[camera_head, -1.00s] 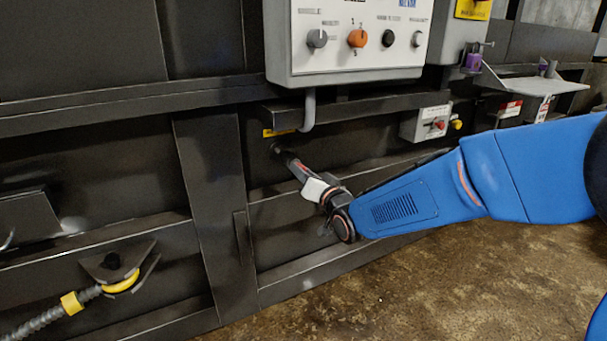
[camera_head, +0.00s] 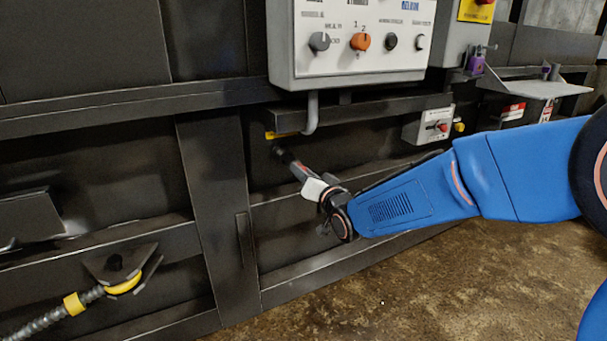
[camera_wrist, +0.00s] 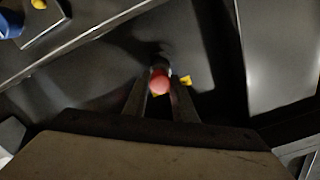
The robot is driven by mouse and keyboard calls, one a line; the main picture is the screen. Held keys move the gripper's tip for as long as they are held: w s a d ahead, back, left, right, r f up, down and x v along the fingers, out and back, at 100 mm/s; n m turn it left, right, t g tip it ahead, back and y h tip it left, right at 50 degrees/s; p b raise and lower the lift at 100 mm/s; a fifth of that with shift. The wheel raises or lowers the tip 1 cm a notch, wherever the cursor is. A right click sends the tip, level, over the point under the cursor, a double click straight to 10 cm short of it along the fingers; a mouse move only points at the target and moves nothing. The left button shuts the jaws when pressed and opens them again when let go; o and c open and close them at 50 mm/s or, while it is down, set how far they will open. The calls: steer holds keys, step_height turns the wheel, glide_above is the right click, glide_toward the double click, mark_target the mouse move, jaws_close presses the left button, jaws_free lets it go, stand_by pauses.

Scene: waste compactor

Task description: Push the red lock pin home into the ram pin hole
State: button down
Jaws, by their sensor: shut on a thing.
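The red lock pin (camera_wrist: 159,82) shows its round red end in the wrist view, between the two dark fingers of my gripper (camera_wrist: 160,100). My gripper is shut on it. A grey round collar, perhaps the rim of the ram pin hole (camera_wrist: 160,62), shows just beyond the red end. How deep the pin sits cannot be told. In the head view my gripper (camera_head: 290,162) reaches to the dark machine wall below the yellow label. The pin itself is too small and covered to make out there.
A grey control box (camera_head: 350,45) with several knobs hangs above my gripper, with a conduit (camera_head: 312,112) beneath it. A small box with a red button (camera_head: 428,126) is to the right. A yellow-ended hose (camera_head: 75,303) is at lower left. Open floor (camera_head: 400,290) lies in front.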

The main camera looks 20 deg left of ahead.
steer(key=shift+r, duration=0.1)
steer(key=c, duration=1.4)
jaws_free()
steer(key=shift+a, duration=0.1)
steer(key=shift+c, duration=0.3)
steer(key=v, duration=0.7)
steer(key=shift+w, duration=0.1)
